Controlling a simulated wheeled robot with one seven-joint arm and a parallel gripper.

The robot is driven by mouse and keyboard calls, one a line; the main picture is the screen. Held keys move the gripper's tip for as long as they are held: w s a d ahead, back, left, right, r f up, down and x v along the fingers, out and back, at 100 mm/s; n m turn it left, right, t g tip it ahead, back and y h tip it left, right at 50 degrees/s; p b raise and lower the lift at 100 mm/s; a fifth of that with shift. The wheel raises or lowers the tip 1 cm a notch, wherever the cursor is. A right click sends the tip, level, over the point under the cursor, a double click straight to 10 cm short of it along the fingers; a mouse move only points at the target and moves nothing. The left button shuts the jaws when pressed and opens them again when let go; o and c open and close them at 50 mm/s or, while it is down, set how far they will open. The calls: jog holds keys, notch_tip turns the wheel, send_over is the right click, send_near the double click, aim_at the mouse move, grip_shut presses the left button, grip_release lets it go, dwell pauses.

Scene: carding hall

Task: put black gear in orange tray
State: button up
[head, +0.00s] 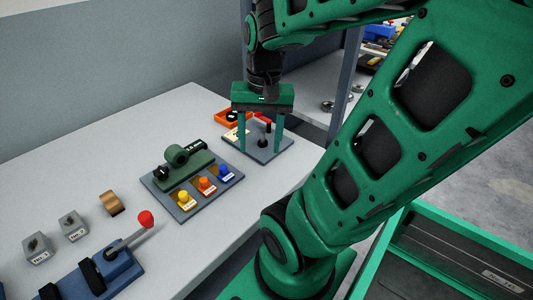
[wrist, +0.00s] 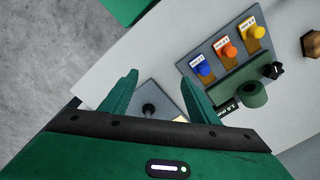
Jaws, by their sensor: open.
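The orange tray (head: 221,122) lies on the grey bench, just left of and behind my gripper in the head view. A dark patch shows inside it, too small to name. My gripper (head: 260,151) is open and points down over a grey plate (head: 276,148). An upright black post (head: 267,129) stands on that plate, between the fingers as seen from the head. In the wrist view a small black round part (wrist: 149,109) shows between the open fingers (wrist: 158,80). I cannot tell whether this is the black gear; no gear teeth are clear. The orange tray is not clear in the wrist view.
A board with yellow, orange and blue knobs (head: 206,184) and a green cylinder (head: 177,155) lies left of my gripper. A red-ended lever (head: 145,219), a brass hex piece (head: 111,203) and grey blocks (head: 73,225) are nearer. Bare bench (head: 110,140) lies behind the board.

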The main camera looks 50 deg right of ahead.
jog(key=s+n, duration=0.1)
jog(key=s+a+f+n, duration=0.1)
jog(key=s, duration=0.1)
jog(key=s+n, duration=0.1)
jog(key=shift+s+a+f+n+g, duration=0.2)
jog(key=shift+n+g, duration=0.1)
jog(key=shift+g, duration=0.1)
jog(key=shift+w, duration=0.15)
